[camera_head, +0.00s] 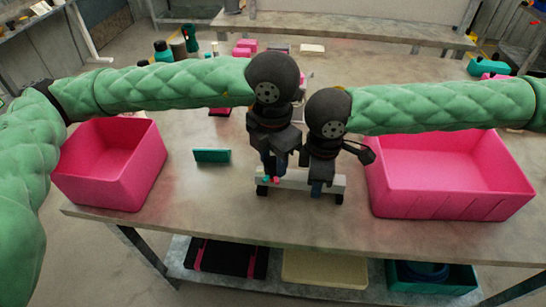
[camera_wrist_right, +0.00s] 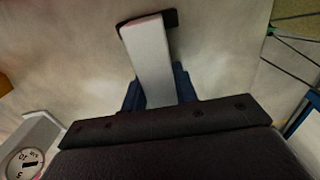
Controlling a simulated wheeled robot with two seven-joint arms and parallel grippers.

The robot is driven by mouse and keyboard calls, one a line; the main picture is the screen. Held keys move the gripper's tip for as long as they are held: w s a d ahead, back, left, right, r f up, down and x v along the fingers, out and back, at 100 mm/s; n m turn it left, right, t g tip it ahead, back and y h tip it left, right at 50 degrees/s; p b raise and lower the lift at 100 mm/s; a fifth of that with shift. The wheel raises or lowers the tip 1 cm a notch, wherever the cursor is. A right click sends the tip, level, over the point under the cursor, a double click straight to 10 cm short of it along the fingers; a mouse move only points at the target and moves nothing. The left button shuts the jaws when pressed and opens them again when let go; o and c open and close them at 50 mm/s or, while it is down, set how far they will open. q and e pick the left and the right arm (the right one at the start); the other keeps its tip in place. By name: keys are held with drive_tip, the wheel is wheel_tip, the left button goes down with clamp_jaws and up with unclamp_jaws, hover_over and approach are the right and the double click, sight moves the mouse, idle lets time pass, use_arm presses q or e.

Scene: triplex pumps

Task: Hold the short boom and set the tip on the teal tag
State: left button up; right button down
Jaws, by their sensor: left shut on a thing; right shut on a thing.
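A short pale bar with dark ends (camera_head: 325,184), which looks like the boom, lies level over the table near the front middle. It also shows in the right wrist view (camera_wrist_right: 150,58), running away between blue fingers. My right gripper (camera_head: 317,187) is shut on its right part. My left gripper (camera_head: 270,170) is shut at its left part; its exact hold is hidden by the fingers. A tiny teal spot (camera_head: 265,179) and pink spot (camera_head: 275,180) show at the left fingertips. A flat teal piece (camera_head: 211,156) stands on the table further left. I cannot tell which is the tag.
A pink bin (camera_head: 112,195) stands at the left and a larger pink bin (camera_head: 450,205) at the right, close to my right gripper. A dial instrument (camera_wrist_right: 27,158) shows in the right wrist view. The front strip of table between the bins is mostly clear.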

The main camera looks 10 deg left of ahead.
sight(273, 162)
idle(0.3)
use_arm(q)
drive_tip(key=o, duration=1)
drive_tip(key=shift+r, duration=0.1)
wheel_tip(273, 162, up, 12)
